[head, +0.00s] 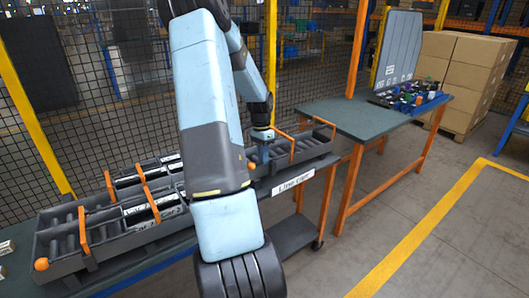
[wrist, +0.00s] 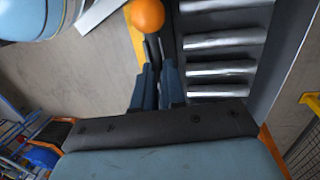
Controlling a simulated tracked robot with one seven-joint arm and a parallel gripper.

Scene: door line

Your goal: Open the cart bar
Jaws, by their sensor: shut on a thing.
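The cart (head: 321,154), with a white label reading "Line Cart" (head: 293,182), is right of my arm in the head view. Orange hoops stand over its grey tray. In the wrist view, an orange ball knob (wrist: 147,16) is just beyond my fingertips, beside the tray's metal rollers (wrist: 222,40). My gripper (wrist: 157,48) is shut on the cart bar near this knob. The held part is mostly hidden by the dark fingers. In the head view, my arm hides much of the near end of the cart, and the fingertips cannot be made out.
A roller tray (head: 110,228) with dark labelled boxes and its own orange knob (head: 41,264) lies at left. A green-topped table (head: 350,117) stands behind the cart at right, with stacked cartons (head: 462,68) beyond. A mesh fence (head: 125,85) runs behind. Floor at right is clear.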

